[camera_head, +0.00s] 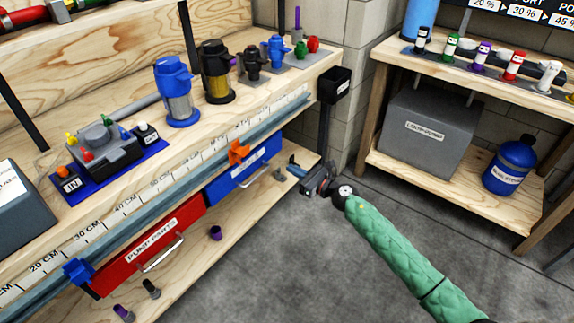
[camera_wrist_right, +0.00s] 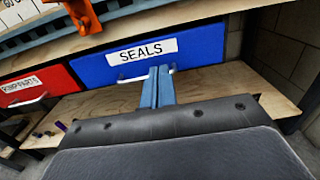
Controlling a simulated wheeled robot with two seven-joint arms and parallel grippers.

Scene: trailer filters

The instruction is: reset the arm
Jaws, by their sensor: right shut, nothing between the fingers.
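My right arm, in a green sleeve, comes in from the lower right in the head view. Its gripper (camera_head: 293,168) is just right of the blue drawer (camera_head: 232,180), near the right end of the workbench's lower shelf. In the right wrist view the two blue-grey fingers (camera_wrist_right: 158,86) are together with nothing between them. They point at the blue drawer (camera_wrist_right: 150,50), which is labelled SEALS, and overlap its lower edge; I cannot tell whether they touch it. My left gripper is not in view.
The red drawer (camera_head: 150,245) is left of the blue one. The bench top (camera_head: 222,118) holds several pumps and a blue tray. An orange clamp (camera_head: 238,153) sits on the rail above the drawers. A second bench (camera_head: 385,165) stands at right. Grey floor (camera_head: 290,260) is open between.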

